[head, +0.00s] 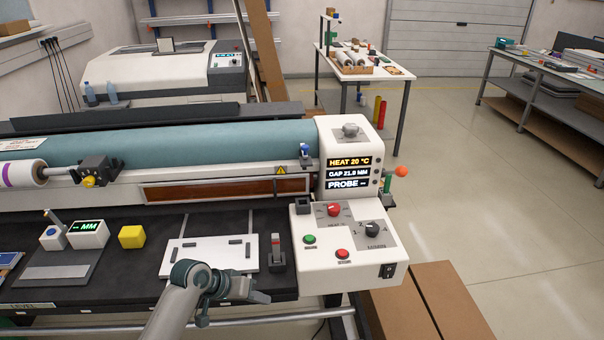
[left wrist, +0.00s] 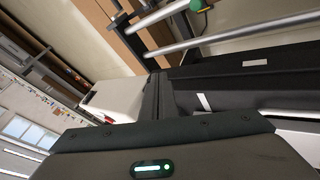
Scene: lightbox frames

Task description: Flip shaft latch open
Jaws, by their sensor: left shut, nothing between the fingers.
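A black block with a yellow knob (head: 93,171) sits on the shaft beside the white roll (head: 22,173), at the left of the long machine. A small blue-topped fitting (head: 305,155) stands at the right end of the teal roller. I cannot tell for sure which of these is the shaft latch, or its position. The left wrist view shows mostly my dark housing and the bench. My right gripper is out of view.
The white control box (head: 345,268) with knobs and buttons stands right of my left gripper. A small upright lever (head: 276,250), a white plate (head: 208,243) and a yellow cube (head: 131,237) lie on the bench. Cardboard boxes (head: 452,300) stand on the floor at right.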

